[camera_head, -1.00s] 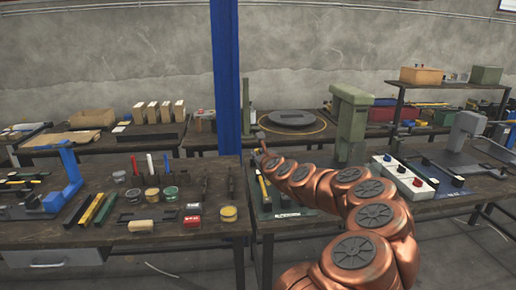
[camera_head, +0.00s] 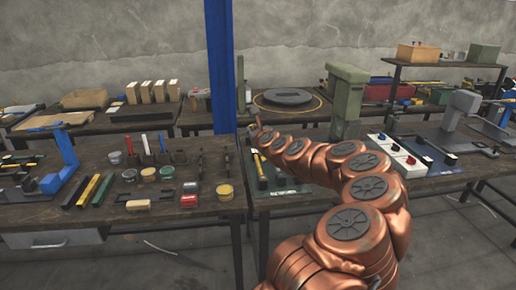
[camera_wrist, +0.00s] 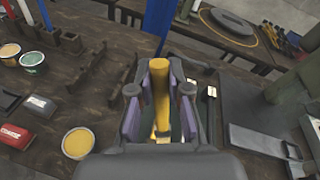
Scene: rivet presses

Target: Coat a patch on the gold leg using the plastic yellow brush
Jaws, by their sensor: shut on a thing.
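The yellow brush (camera_wrist: 161,95) stands between my gripper's purple-padded fingers in the wrist view, its long yellow handle in line with the jaws. My gripper (camera_wrist: 160,100) is shut on it. In the head view the yellow handle (camera_head: 260,166) shows below the end of my copper arm, over the left end of the right-hand bench. The bristle end is not clear. I cannot make out a gold leg for sure in either view. An open tin of yellow paint (camera_head: 225,191) stands at the right edge of the left bench, left of my gripper; it also shows in the wrist view (camera_wrist: 78,143).
The left bench (camera_head: 160,214) holds several tins, a red box (camera_head: 190,196), coloured bars and a blue clamp stand (camera_head: 66,166). A green press (camera_head: 346,100) stands beyond my arm. A control box (camera_head: 402,156) lies on the right. A blue post (camera_head: 221,65) rises behind the benches.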

